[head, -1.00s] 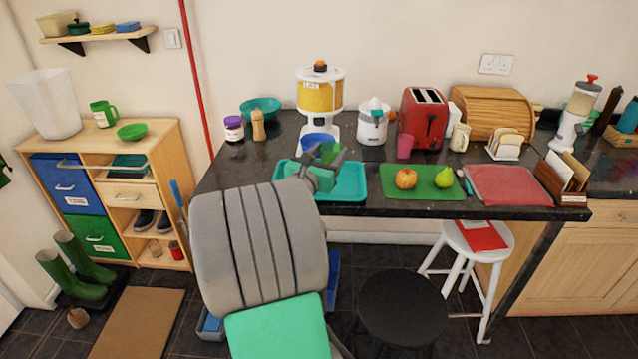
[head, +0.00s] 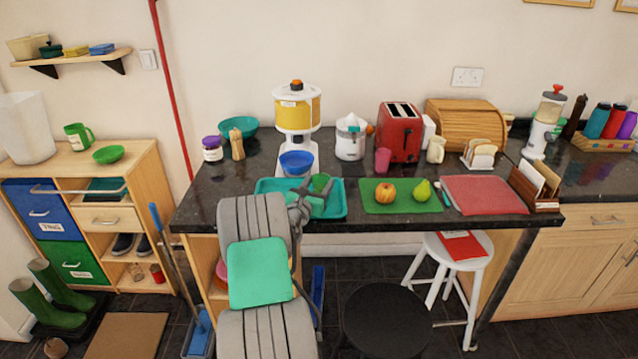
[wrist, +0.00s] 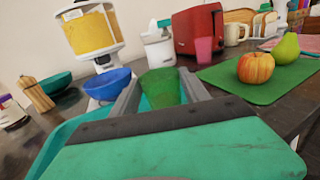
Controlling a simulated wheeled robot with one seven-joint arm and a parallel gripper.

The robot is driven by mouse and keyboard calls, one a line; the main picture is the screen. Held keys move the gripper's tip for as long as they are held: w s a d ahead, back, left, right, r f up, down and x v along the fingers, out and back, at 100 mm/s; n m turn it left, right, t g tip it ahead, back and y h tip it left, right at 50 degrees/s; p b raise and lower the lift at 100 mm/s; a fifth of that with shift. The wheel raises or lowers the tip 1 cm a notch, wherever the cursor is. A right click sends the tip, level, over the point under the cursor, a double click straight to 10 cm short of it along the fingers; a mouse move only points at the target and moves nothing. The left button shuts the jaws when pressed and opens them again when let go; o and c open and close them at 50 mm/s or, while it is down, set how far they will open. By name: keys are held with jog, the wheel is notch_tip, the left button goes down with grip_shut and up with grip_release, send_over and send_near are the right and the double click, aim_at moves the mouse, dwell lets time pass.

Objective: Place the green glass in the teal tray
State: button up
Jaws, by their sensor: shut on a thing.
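The green glass (head: 321,183) is over the right part of the teal tray (head: 335,206) on the dark counter, roughly upright. I cannot tell whether its base touches the tray floor. My gripper (head: 318,188) reaches in from the front and is shut on the glass. In the wrist view the glass (wrist: 161,88) sits between the two grey fingers, and the tray (wrist: 62,135) shows to the left. My arm hides part of the tray's front in the head view.
A blue bowl (head: 296,162) stands close behind the tray under the yellow dispenser (head: 298,112). A green board (head: 400,203) with an apple (head: 386,193) and a pear (head: 422,190) lies just right of the tray. A pink cup (head: 382,160) stands behind it.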

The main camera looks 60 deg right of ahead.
jog(key=shift+f, duration=0.15)
jog(key=o, duration=1.4)
jog(key=shift+o, duration=0.2)
